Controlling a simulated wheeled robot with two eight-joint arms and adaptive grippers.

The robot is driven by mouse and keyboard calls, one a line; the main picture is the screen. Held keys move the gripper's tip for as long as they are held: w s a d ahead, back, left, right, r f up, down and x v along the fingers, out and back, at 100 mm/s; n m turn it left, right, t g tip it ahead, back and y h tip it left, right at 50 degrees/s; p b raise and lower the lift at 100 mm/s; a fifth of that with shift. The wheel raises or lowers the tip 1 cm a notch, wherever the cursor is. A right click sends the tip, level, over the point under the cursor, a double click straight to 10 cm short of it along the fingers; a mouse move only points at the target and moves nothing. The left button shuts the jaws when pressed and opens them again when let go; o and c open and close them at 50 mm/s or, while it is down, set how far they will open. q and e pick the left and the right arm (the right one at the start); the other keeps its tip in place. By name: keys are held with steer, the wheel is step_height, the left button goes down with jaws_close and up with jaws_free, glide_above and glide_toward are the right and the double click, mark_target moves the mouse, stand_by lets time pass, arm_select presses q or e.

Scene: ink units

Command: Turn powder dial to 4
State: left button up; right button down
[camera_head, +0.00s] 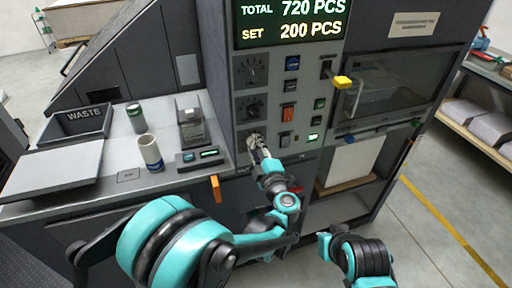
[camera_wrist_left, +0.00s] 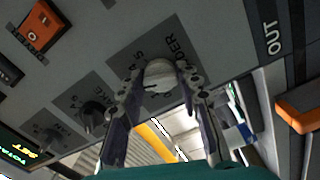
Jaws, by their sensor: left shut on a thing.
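The powder dial (camera_wrist_left: 160,76) is a round pale knob on the grey panel, on a dark plate whose lettering shows in part as "DER" with a "5" beside it. My left gripper (camera_head: 261,148) is at this lowest dial of the panel's left column and hides most of it in the head view. In the wrist view its two fingers stand on either side of the knob, shut on it. The dial's pointer setting cannot be read. My right arm shows at the bottom right of the head view, but its gripper is out of view.
Two other dark dials, the upper (camera_head: 251,70) and the middle (camera_head: 253,107), sit above.

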arm_select(q)
steer(key=m, duration=0.4)
steer(key=shift+m, duration=0.3)
stand_by(0.3)
steer(key=o, duration=1.1)
steer(key=shift+o, duration=0.2)
steer(key=shift+s, duration=0.1)
steer(key=v, duration=0.7)
steer(key=shift+s, duration=0.1)
